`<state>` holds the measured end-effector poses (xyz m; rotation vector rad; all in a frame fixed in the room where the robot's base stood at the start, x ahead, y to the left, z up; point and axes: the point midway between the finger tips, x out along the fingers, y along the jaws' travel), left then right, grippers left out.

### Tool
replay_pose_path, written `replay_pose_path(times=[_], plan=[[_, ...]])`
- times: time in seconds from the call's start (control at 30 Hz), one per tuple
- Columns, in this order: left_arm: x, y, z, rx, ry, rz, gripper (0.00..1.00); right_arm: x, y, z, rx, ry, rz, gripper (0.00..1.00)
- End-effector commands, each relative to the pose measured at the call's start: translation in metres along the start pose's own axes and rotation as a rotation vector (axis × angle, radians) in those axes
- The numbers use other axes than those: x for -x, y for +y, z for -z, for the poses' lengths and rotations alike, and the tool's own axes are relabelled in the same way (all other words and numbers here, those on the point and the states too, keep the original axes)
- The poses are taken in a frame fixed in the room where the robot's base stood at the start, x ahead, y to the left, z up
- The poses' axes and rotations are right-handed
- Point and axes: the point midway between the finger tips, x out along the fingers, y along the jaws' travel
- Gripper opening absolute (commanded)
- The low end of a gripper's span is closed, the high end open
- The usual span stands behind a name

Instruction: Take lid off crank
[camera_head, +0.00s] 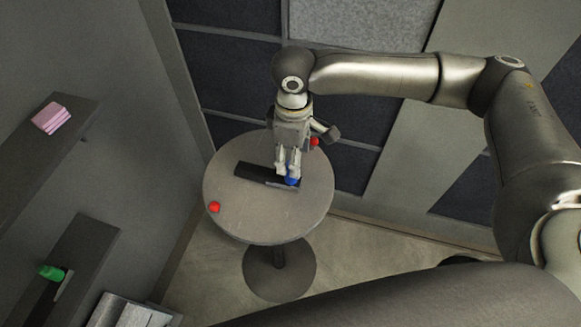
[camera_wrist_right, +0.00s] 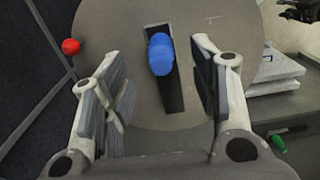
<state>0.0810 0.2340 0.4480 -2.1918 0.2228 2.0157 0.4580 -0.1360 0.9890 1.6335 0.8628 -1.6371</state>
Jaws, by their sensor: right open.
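A long black piece (camera_head: 252,174), perhaps the crank, lies flat on a round grey table (camera_head: 230,222). A rounded blue piece (camera_head: 292,181) is at its right end; I cannot tell whether this is the lid or a knob. My right gripper (camera_head: 287,172) reaches down over that end and partly hides it. In the right wrist view the blue piece (camera_wrist_right: 160,54) shows between the open fingers of my right gripper (camera_wrist_right: 152,58), with a gap on both sides. The black piece (camera_wrist_right: 174,95) runs below it.
A red ball (camera_head: 214,207) sits at the table's front left edge. Another red piece (camera_head: 314,141) is at the back right edge. Shelves on the left hold a pink block (camera_head: 50,118) and a green object (camera_head: 51,272). The table's front is clear.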

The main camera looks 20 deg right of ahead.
Motion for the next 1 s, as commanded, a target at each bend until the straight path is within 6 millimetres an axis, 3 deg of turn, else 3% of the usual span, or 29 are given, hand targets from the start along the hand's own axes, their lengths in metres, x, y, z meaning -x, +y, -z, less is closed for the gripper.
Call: replay_pose_path(times=[0.23,0.5,0.77,1.0], plan=[[0.006,0.000,0.001,0.000,0.002,0.000,0.40,-0.019,-0.001,0.002,0.002,-0.001,0.001,0.54],[0.016,-0.001,0.006,0.000,0.009,0.001,0.40,-0.057,0.000,0.005,0.003,0.002,0.000,0.54],[0.016,-0.002,0.008,0.000,0.011,0.002,0.40,-0.063,0.000,0.005,0.004,0.003,-0.001,0.54],[0.016,-0.003,0.008,0.000,0.011,0.003,0.40,-0.063,0.000,0.005,0.003,0.003,-0.001,0.27]])
